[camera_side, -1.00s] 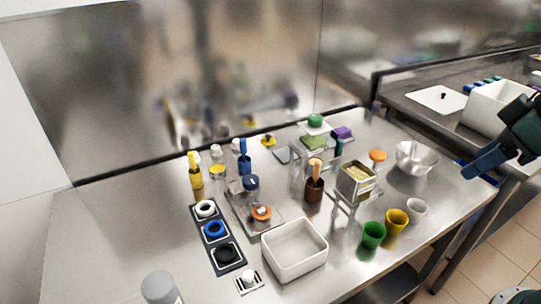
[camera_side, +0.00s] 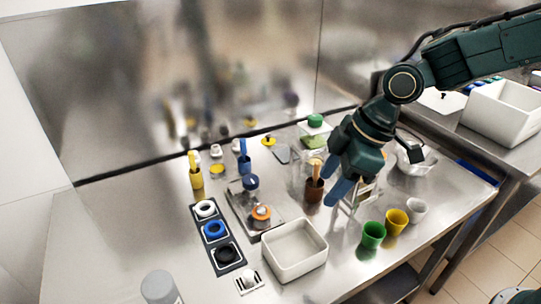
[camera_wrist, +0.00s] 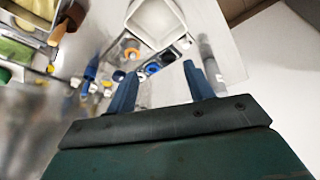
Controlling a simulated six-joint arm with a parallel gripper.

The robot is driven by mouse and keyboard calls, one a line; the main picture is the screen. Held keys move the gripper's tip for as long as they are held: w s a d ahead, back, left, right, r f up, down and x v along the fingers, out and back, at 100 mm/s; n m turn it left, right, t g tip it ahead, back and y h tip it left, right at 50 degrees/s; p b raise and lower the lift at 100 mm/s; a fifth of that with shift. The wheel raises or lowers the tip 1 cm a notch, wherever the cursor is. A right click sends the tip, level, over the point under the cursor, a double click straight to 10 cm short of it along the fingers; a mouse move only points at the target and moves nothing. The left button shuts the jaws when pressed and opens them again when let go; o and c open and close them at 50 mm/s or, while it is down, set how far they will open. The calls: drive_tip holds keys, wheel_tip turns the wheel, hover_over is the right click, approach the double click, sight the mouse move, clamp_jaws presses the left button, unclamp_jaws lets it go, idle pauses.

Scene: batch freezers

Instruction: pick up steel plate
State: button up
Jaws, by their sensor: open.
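A small flat grey plate (camera_side: 282,155) lies on the table near the back wall in the side view, and it looks like the steel plate, though it is too small to be sure. My gripper (camera_side: 333,192) hangs over the table to the right of and in front of it, fingers pointing down and left. The gripper is open and empty; in the wrist view its two blue fingers (camera_wrist: 160,74) stand apart. I cannot pick out the plate in the wrist view. My arm hides part of the metal tin at the right.
A white bin (camera_side: 294,250) stands front centre, with green (camera_side: 372,235) and yellow (camera_side: 396,221) cups to its right. A brown cup (camera_side: 314,190) with a wooden-handled tool stands close to the fingers. A scale (camera_side: 250,212) and bottles stand left.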

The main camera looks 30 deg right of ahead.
drive_tip(key=a+f+n, duration=0.1)
drive_tip(key=a+f, duration=0.2)
drive_tip(key=w+a+f+n+g, duration=0.1)
drive_tip(key=a+f, duration=0.2)
drive_tip(key=a+f+n+y, duration=0.1)
drive_tip(key=a+f+n, duration=0.1)
drive_tip(key=a+f, duration=0.1)
drive_tip(key=shift+w+a+f+g, duration=0.35)
drive_tip(key=shift+a+f+g, duration=0.05)
drive_tip(key=shift+a, duration=0.2)
drive_tip(key=shift+f, duration=0.15)
approach(253, 273)
drive_tip(key=shift+x, duration=2.4)
drive_tip(key=shift+a, duration=0.15)
drive_tip(key=shift+x, duration=2.5)
drive_tip(key=c, duration=0.8)
